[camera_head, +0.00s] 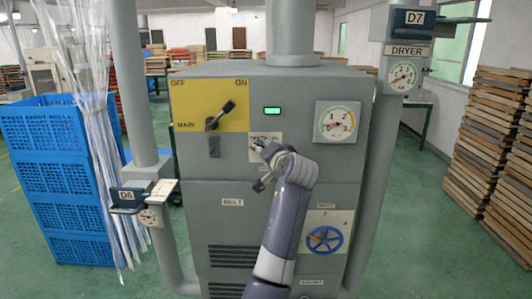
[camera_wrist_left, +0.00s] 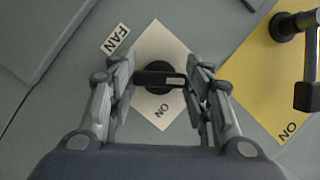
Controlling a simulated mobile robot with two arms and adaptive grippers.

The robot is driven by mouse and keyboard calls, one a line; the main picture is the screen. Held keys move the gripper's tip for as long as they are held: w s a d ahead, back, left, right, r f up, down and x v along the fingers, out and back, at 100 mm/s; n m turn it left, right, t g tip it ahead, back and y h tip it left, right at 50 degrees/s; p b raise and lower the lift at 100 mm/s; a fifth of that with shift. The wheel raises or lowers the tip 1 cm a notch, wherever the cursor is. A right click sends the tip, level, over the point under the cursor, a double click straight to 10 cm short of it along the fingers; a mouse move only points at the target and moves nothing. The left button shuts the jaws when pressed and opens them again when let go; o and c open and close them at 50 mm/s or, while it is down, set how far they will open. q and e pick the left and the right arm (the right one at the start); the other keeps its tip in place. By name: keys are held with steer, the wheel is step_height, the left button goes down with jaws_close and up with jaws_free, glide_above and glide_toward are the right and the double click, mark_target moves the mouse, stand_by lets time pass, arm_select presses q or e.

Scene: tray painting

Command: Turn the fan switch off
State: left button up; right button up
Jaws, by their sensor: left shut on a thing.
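The fan switch is a black knob (camera_wrist_left: 152,79) on a white plate (camera_wrist_left: 158,37), with a FAN label (camera_wrist_left: 115,38) beside it. An ON mark shows on the plate below the knob in the left wrist view. The knob's bar lies level in that view, with a pale mark near its right end. My left gripper (camera_wrist_left: 160,82) is shut on the knob, one finger at each end of the bar. My right gripper is not in view.
The grey cabinet (camera_head: 275,195) also carries a yellow MAIN panel (camera_head: 190,92) with a black lever (camera_head: 221,112), a lit green lamp (camera_head: 272,111), a round gauge (camera_head: 337,123) and a blue handwheel (camera_head: 324,239). Blue crates (camera_head: 60,180) stand at left, stacked wooden trays (camera_head: 490,140) at right.

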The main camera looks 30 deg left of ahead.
arm_select(q)
steer(key=shift+n+h, duration=0.4)
steer(key=shift+n, duration=0.1)
steer(key=shift+f, duration=0.1)
steer(key=o, duration=1.1)
steer(key=shift+c, duration=0.2)
steer(key=v, duration=1.2)
steer(key=shift+a, duration=0.1)
